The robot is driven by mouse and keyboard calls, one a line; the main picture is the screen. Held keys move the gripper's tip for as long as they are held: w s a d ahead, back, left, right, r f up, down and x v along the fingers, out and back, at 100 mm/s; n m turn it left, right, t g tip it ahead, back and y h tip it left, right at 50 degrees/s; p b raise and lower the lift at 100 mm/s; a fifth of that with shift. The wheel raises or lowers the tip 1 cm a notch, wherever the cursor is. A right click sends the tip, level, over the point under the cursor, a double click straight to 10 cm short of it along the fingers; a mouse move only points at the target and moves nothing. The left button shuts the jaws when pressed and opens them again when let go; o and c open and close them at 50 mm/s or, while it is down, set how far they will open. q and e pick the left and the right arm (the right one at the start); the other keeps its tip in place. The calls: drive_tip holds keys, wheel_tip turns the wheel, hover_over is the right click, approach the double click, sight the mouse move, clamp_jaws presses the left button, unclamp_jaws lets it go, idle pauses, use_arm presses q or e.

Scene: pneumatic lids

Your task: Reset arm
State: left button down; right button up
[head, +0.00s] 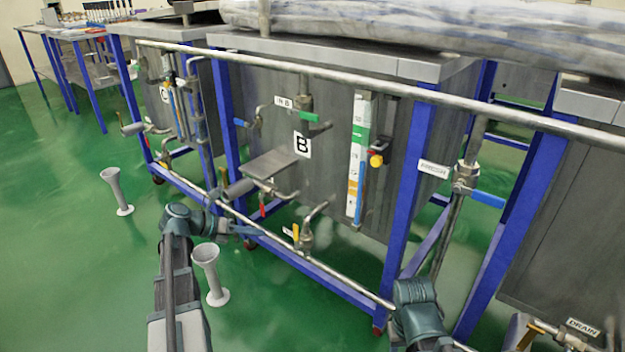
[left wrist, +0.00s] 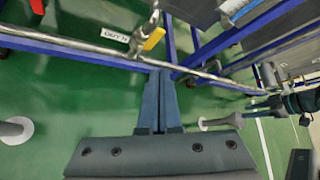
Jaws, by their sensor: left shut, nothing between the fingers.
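My left gripper (head: 252,231) reaches in from the left, low in front of the tank marked B (head: 270,140). Its fingers are shut with nothing between them. In the left wrist view the two fingers (left wrist: 160,85) lie side by side, with tips near the blue frame and lower pipe. My right arm (head: 416,305) shows at the lower right of the head view; its gripper cannot be made out. A valve with a yellow handle (head: 295,232) stands on the lower pipe just right of the left gripper; the handle also shows in the left wrist view (left wrist: 154,39).
A long pipe (head: 330,76) crosses before the tanks. Blue legs (head: 405,200) and a blue-handled valve (head: 488,199) stand at right. Two pale flared stands, one nearer (head: 207,258) and one farther (head: 115,188), are on the green floor. Open floor lies at left.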

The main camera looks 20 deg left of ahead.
use_arm(q)
drive_tip(key=s+d+f+m+g+y+p, duration=0.1)
drive_tip(key=s+d+m+g, duration=0.1)
drive_tip(key=d+m, duration=0.45)
drive_tip(key=s+d+f+m+g+y+p, duration=0.1)
drive_tip(key=d+m+g+p, duration=0.1)
drive_tip(key=d+m, duration=0.45)
drive_tip(key=s+d+f+m+g+p, duration=0.1)
drive_tip(key=s+d+f+m+g, duration=0.2)
drive_tip(key=d, duration=0.5)
drive_tip(key=s+d+r+m+g+y+p, duration=0.15)
drive_tip(key=s+d+m+y, duration=0.35)
drive_tip(key=m, duration=0.7)
drive_tip(key=s+d+r+m+y+p, duration=0.25)
drive_tip(key=s+d+m, duration=0.4)
drive_tip(key=m, duration=0.45)
wheel_tip(320, 180, up, 37)
drive_tip(key=p, duration=3.8)
drive_tip(key=shift+w+d, duration=0.2)
drive_tip(key=shift+d, duration=0.15)
drive_tip(key=shift+f, duration=0.15)
